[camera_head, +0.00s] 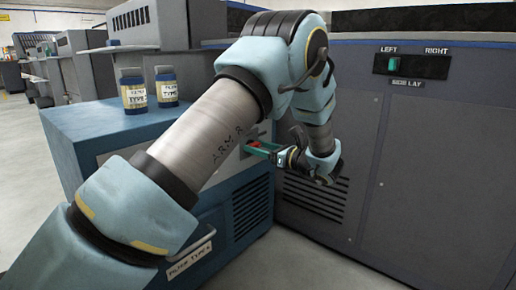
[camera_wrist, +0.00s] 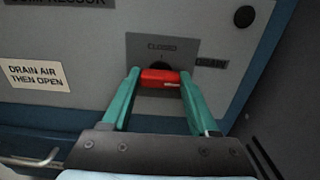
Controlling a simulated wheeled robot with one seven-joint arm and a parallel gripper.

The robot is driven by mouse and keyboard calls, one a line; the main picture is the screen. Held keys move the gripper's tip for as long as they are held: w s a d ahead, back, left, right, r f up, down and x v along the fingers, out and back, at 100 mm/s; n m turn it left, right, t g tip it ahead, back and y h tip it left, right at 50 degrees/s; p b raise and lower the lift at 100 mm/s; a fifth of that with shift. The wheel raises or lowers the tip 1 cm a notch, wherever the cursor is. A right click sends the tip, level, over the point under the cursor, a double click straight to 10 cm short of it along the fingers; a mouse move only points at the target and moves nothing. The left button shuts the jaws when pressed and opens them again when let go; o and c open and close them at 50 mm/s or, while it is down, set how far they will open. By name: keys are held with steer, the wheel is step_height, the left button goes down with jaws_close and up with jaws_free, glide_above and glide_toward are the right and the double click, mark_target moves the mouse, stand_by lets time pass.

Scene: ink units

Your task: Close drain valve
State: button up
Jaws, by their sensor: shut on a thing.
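The drain valve's red handle (camera_wrist: 160,77) shows in the wrist view, lying crosswise in front of a dark round opening on a grey plate (camera_wrist: 143,48). The plate reads "CLOSED" above the handle and another word, partly hidden, to its right. My gripper (camera_wrist: 160,84) has its two green fingers on either side of the handle and is shut on it. In the head view my gripper (camera_head: 262,148) reaches the front of the blue cabinet, with a bit of red handle (camera_head: 254,144) between the fingers. My arm hides part of the cabinet front there.
Two filter jars (camera_head: 133,92) (camera_head: 166,87) stand on the blue cabinet's top (camera_head: 75,122). A large grey machine (camera_head: 440,160) with a side lay switch stands close on the right. A "DRAIN AIR THEN OPEN" label (camera_wrist: 35,75) is left of the valve. Open floor lies left.

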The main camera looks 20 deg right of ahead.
steer(key=shift+r+n+p, duration=0.1)
steer(key=shift+n+p, duration=0.2)
steer(key=shift+n, duration=0.1)
steer(key=n+p, duration=0.1)
steer(key=n, duration=0.1)
steer(key=shift+n+p, duration=0.35)
steer(key=shift+n, duration=0.05)
steer(key=n+p, duration=0.2)
steer(key=n, duration=0.3)
steer(key=shift+n, duration=0.3)
steer(key=n, duration=0.4)
steer(key=shift+p, duration=0.35)
steer(key=n, duration=0.4)
steer(key=shift+n, duration=0.3)
steer(key=o, duration=1.4)
steer(key=shift+c, duration=0.2)
